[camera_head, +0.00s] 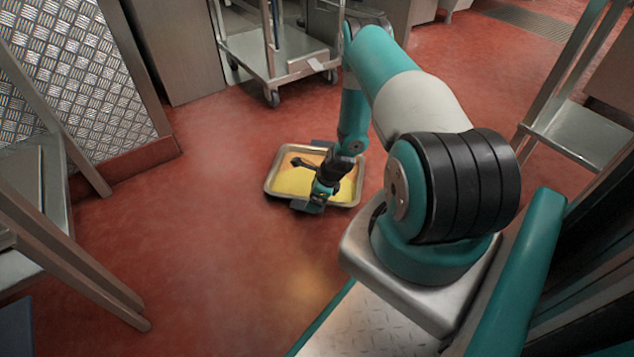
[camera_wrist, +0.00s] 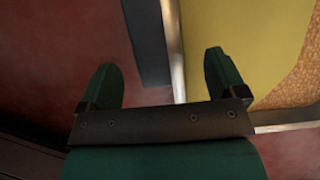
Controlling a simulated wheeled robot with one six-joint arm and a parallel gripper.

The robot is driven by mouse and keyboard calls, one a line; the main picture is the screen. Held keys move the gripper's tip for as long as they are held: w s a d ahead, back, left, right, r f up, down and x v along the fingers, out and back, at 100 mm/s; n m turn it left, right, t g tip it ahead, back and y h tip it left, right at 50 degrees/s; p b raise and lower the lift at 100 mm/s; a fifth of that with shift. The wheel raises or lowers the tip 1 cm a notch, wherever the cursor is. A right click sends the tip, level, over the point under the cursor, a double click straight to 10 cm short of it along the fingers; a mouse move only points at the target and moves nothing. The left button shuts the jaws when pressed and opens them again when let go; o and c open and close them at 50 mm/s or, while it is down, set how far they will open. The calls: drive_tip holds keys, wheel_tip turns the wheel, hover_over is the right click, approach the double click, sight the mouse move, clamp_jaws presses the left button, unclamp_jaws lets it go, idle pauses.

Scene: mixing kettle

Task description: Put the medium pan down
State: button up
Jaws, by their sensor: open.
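The medium pan (camera_head: 270,186) is a shallow metal tray with a yellow filling, and it appears to lie level on the red floor in front of me. Dark grey pieces show at its near and far sides. My gripper (camera_head: 311,199) is at the pan's near side. In the wrist view, my gripper (camera_wrist: 162,78) has its two green fingers wide apart. The pan's metal rim (camera_wrist: 175,50) and a dark grey strip (camera_wrist: 148,42) show between them. The right finger overlaps the yellow filling, the left one the floor. Whether either finger touches the pan cannot be told.
A wheeled metal cart (camera_head: 285,52) stands behind the pan. A metal-legged table (camera_head: 45,160) is at the left, and a rack with a shelf (camera_head: 580,130) at the right. The red floor (camera_head: 200,250) left of and before the pan is clear.

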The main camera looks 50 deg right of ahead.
drive_tip(key=b+x, duration=0.4)
drive_tip(key=x, duration=0.1)
drive_tip(key=shift+a+f+b, duration=0.3)
drive_tip(key=shift+r, duration=0.15)
drive_tip(key=shift+w, duration=0.1)
drive_tip(key=c, duration=1.6)
drive_tip(key=shift+o, duration=0.2)
drive_tip(key=shift+r, duration=0.15)
